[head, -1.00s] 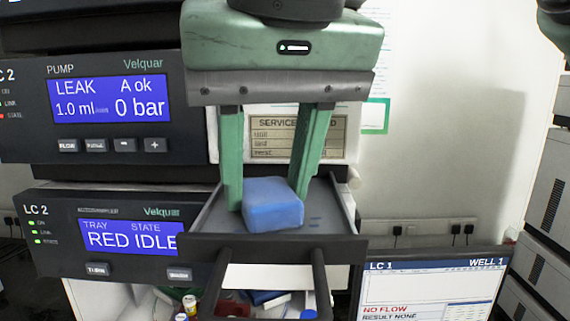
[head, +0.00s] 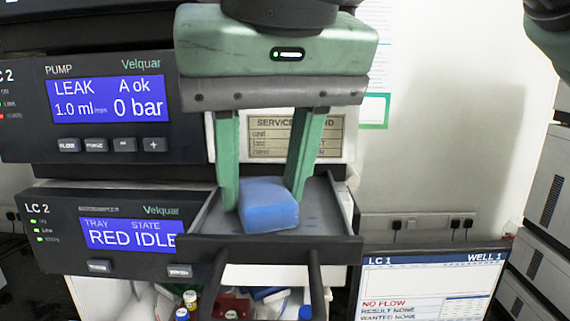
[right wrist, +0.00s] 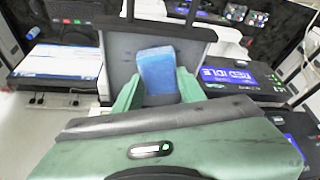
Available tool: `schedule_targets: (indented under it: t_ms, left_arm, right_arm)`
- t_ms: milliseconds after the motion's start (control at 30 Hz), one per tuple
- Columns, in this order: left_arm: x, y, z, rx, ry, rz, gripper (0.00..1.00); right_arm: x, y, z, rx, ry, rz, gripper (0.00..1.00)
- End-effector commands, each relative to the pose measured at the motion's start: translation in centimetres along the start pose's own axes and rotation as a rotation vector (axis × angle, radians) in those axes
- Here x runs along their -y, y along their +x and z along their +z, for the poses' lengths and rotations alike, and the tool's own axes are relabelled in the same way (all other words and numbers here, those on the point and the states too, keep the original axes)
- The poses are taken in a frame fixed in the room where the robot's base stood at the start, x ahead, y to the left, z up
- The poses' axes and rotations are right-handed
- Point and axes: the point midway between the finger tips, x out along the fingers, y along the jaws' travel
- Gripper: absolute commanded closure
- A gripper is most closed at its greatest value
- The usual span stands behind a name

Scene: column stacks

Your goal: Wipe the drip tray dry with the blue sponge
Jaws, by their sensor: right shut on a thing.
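The blue sponge (head: 268,205) is held between the two green fingers of my right gripper (head: 262,203), which is shut on it. The sponge is down inside the drip tray (head: 330,235), a grey pulled-out tray with a dark front edge, left of its middle. Small bluish spots show on the tray floor right of the sponge. In the right wrist view the sponge (right wrist: 156,72) stands out from the fingers over the grey tray floor (right wrist: 118,55). Whether its underside touches the floor is hidden.
The pump panel (head: 110,108) and the autosampler panel (head: 110,235) stand left of the tray. A service card (head: 297,135) is behind the fingers. A monitor (head: 430,285) is at lower right. Bottles (head: 190,300) and boxes lie below the tray. Bare wall is at right.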

Motion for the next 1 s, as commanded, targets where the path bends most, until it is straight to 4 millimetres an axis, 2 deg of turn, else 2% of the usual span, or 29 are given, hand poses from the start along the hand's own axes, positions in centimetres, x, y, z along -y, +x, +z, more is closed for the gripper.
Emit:
schedule_targets:
  t_ms: [167,533,1000]
  left_arm:
    - [0.0,0.0,0.0,0.000,0.000,0.000,0.85]
    - [0.0,0.6,0.0,0.000,0.000,-0.001,0.85]
    - [0.0,-0.8,-0.1,-0.001,0.000,0.000,0.85]
  right_arm:
    - [-0.1,0.1,0.0,-0.001,0.001,-0.001,0.93]
    - [-2.3,0.0,0.8,0.001,0.001,0.002,0.93]
    - [0.3,0.1,-0.1,0.001,-0.001,0.000,0.93]
